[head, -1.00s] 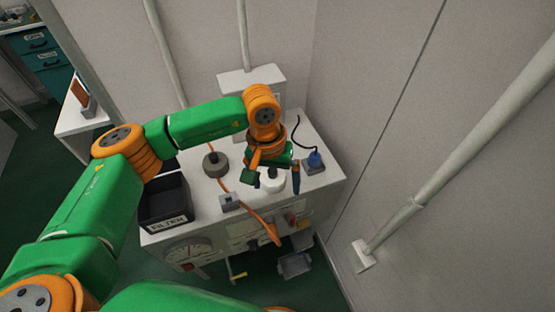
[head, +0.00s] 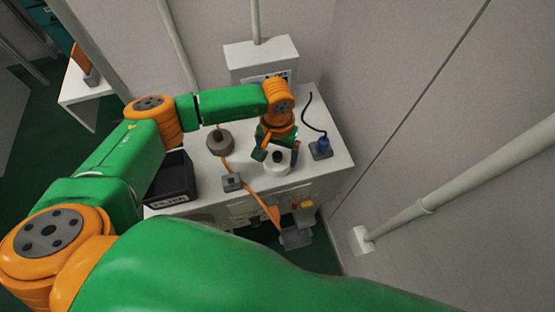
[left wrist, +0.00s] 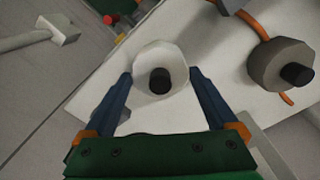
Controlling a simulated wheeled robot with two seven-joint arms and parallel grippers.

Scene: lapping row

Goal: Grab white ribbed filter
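The white filter (head: 276,165) stands on the white cabinet top, and a dark knob sticks up from its middle. It also shows in the left wrist view (left wrist: 160,72), between and just ahead of the fingertips. My left gripper (head: 279,154) is open right above the filter, one finger to each side of it. In the left wrist view the blue fingers (left wrist: 163,80) are spread wide with nothing held. Whether they touch the filter I cannot tell. My right gripper is not in view.
A grey round part (head: 219,142) with a dark knob and a black bin (head: 172,180) are to the left. A small grey block (head: 232,183) and an orange cable lie in front. A wall closes the right side.

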